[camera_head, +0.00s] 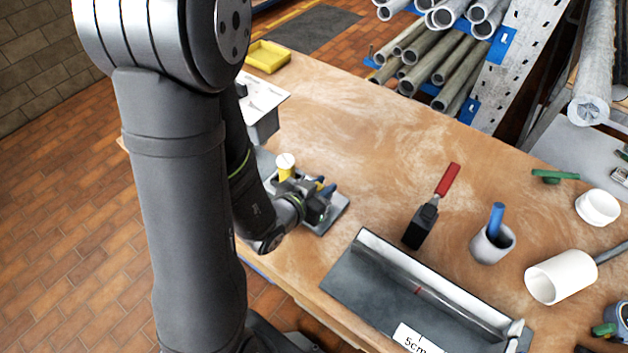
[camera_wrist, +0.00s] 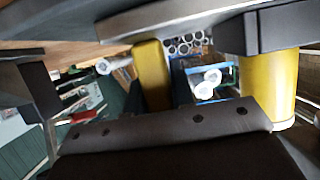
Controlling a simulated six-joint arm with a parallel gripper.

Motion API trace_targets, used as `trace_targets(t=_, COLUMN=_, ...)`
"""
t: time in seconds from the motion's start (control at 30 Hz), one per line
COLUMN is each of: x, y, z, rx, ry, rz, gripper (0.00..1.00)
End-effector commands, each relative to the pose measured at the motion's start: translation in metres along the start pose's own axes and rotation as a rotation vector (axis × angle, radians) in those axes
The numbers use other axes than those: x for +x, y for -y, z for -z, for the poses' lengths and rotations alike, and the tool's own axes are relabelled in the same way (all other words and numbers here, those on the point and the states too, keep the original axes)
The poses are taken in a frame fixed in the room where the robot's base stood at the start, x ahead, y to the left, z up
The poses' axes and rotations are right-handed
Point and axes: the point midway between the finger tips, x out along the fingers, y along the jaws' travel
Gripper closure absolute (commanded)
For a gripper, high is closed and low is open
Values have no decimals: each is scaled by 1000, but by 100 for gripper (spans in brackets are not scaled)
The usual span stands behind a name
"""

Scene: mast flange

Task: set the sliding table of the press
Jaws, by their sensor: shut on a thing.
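The press (camera_head: 334,213) stands at the left edge of the wooden workbench, a small grey base with a white-topped yellow cylinder (camera_head: 285,166). My gripper (camera_head: 316,192) is low over the base, to the right of the cylinder. It is shut on a part of the press; its fingertips and the gripped part are too small and covered to tell apart. In the wrist view, a yellow post (camera_wrist: 151,72) and a thicker yellow cylinder (camera_wrist: 270,85) stand close by, with a grey plate (camera_wrist: 120,20) across the top. The sliding table cannot be made out for certain.
A grey angled tray (camera_head: 370,290) with a 5cm label lies at the front. A red-handled tool (camera_head: 433,207), a cup with a blue object (camera_head: 492,243) and white pipe fittings (camera_head: 561,277) stand to the right. A grey box (camera_head: 264,105) is behind the press. The bench's middle is clear.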

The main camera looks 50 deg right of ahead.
Motion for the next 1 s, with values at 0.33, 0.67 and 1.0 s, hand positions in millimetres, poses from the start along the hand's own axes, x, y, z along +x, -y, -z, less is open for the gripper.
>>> trace_targets(t=0.33, x=1, y=-26, z=2, rx=3, ry=-7, rz=-4, gripper=100)
trace_targets(t=0.67, x=0, y=-44, z=2, rx=3, ry=-7, rz=-2, gripper=100)
trace_targets(t=1.0, x=0, y=-48, z=2, rx=5, ry=-7, rz=-7, gripper=100)
